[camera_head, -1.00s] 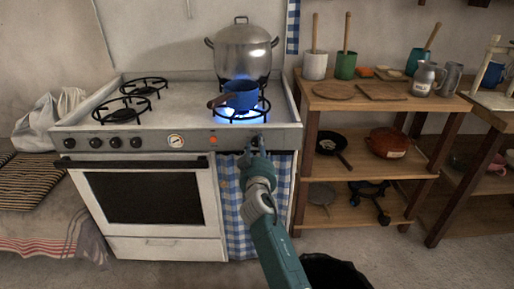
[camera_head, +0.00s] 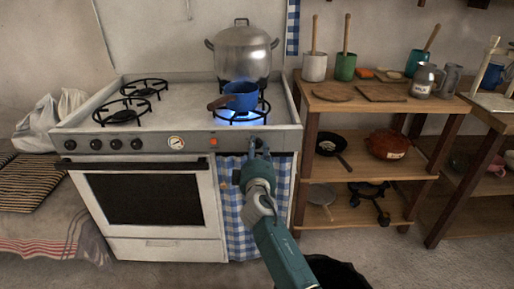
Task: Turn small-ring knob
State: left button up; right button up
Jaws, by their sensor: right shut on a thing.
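The small-ring knob (camera_head: 257,140) is at the right end of the stove's front panel, and my gripper hides most of it. My right gripper (camera_head: 257,149) is shut on this knob, with its arm rising from below. A blue saucepan (camera_head: 241,97) with a brown handle sits on the front right ring (camera_head: 238,118), where some blue glow shows. My left gripper is not in view.
A large lidded steel pot (camera_head: 241,52) stands on the back right of the stove (camera_head: 88,132). The left rings are empty. A blue checked cloth (camera_head: 233,215) hangs below the panel. A wooden shelf (camera_head: 322,104) with kitchenware stands close on the right.

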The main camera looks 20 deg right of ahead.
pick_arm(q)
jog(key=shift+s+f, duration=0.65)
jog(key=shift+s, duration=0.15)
pick_arm(e)
jog(key=shift+r+n, duration=0.2)
jog(key=shift+n, duration=0.6)
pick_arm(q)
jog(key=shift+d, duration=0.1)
pick_arm(e)
jog(key=o, duration=1.2)
jog(key=shift+a, duration=0.1)
jog(key=shift+c, duration=0.2)
jog(key=v, duration=1.2)
jog(key=shift+f, duration=0.1)
